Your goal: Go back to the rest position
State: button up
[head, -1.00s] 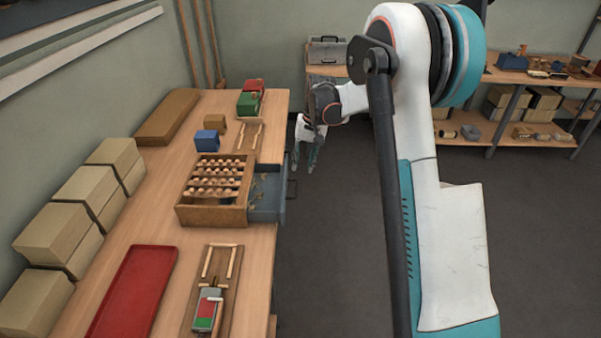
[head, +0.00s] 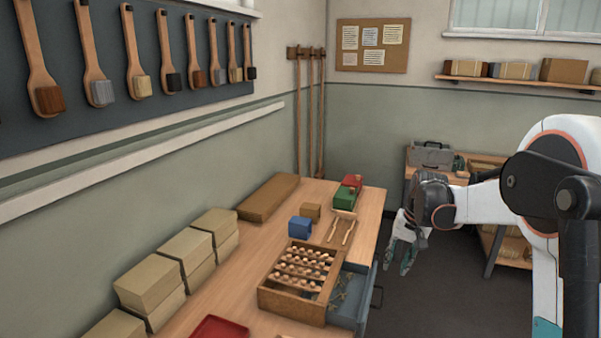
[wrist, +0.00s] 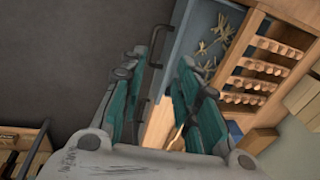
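My gripper (head: 408,250) hangs in the air to the right of the workbench, beside the open drawer, with its fingers pointing down. In the wrist view the two teal finger pads (wrist: 162,115) stand apart with nothing between them, so it is open and empty. The wooden rack (head: 300,278) with rows of small pegs sits on the workbench (head: 215,290). The open blue-grey drawer (head: 350,300) sticks out from its right side and holds several small loose pieces, which also show in the wrist view (wrist: 212,45).
A blue block (head: 300,229), a green box (head: 344,198) and a red box (head: 352,181) stand on the bench. Stacked cartons (head: 185,250) line the wall, and a red tray (head: 218,328) is at the front. Shelving stands behind my arm. The floor right of the bench is clear.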

jog(key=s+a+r+n+t+h, duration=0.1)
jog(key=s+a+r, duration=0.2)
jog(key=s+r, duration=0.4)
jog(key=s+a+r+n+t, duration=0.1)
jog(key=s+a+r+t, duration=0.2)
jog(key=s, duration=0.6)
jog(key=s+a+f+n+t, duration=0.1)
jog(key=s+a+n+t, duration=0.1)
jog(key=s, duration=1.4)
jog(key=shift+s+a+h, duration=0.3)
jog(key=shift+s+a, duration=0.05)
jog(key=shift+a, duration=0.35)
jog(key=shift+d+f, duration=0.1)
